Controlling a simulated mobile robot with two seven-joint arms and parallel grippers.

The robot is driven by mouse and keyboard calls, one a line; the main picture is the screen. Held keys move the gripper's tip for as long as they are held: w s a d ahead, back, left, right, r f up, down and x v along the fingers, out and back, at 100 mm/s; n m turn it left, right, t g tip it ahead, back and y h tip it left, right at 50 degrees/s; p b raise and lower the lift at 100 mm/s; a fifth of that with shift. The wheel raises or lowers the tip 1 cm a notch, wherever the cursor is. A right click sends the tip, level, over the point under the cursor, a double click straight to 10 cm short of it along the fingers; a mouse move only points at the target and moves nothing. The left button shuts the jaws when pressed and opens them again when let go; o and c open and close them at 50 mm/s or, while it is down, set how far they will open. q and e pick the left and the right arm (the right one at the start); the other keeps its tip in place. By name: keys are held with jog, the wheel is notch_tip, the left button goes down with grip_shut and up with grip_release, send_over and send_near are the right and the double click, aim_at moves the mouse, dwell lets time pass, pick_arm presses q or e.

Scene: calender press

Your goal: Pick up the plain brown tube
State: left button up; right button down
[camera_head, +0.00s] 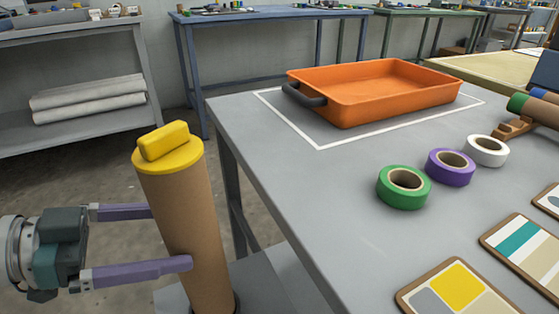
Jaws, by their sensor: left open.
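A brown tube (187,220) with a yellow cap (168,157) and a raised yellow grip on top stands roughly upright at the left front, beside the grey table. Its body looks plain, and its lower end meets a dark round opening in a grey surface. My left gripper (170,238) reaches in from the left with its purple fingers apart. The nearer finger crosses in front of the tube; the farther one goes behind it, its tip hidden. The tube is between the open fingers; I cannot tell whether either touches it. My right gripper is out of view.
The grey table (330,210) holds an orange tray (350,105), green (404,187), purple (450,167) and white (486,151) tape rolls, and colour cards (520,250). Brown tubes with green (518,103) and blue ends lie at the right edge. A shelf (75,130) stands back left.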

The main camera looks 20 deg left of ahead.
aim_at(216, 229)
pick_arm(q)
jog(key=x, duration=0.4)
jog(key=b+x, duration=0.1)
jog(key=x, duration=0.1)
jog(key=shift+w+d+r, duration=0.2)
jog(key=shift+w+d, duration=0.05)
jog(key=shift+d, duration=0.2)
grip_shut()
dwell(0.4)
